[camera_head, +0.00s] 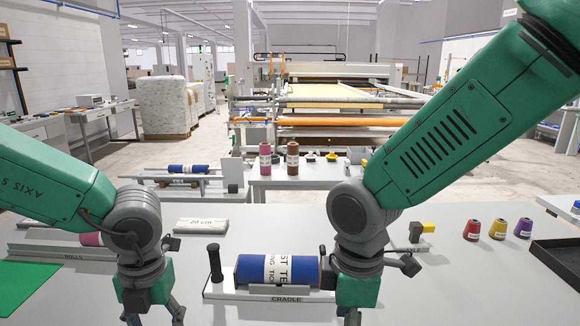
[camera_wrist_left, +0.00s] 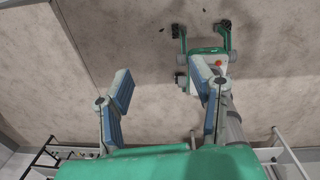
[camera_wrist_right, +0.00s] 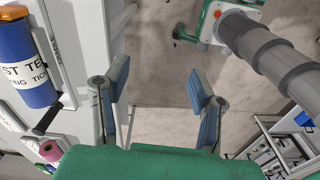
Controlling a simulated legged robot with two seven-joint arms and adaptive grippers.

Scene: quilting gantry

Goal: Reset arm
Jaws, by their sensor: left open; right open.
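My left gripper (camera_head: 152,318) hangs at the bottom of the head view, left of the cradle, with its fingertips cut off by the frame edge. In the left wrist view its fingers (camera_wrist_left: 162,95) are spread, with only floor between them. My right gripper (camera_head: 352,318) hangs in front of the cradle's right end, its tips also near or past the frame edge. In the right wrist view its fingers (camera_wrist_right: 160,92) are spread and empty, over bare floor beside the table edge. Both arms are bent, with the forearms pointing down.
A blue roll with a white label (camera_head: 252,270) lies in the cradle (camera_head: 232,293). A rolls rack (camera_head: 60,249) is at left, with a green mat (camera_head: 22,285). Red, yellow and purple cones (camera_head: 498,229) and a black tray (camera_head: 562,258) are at right. The front centre-right table is clear.

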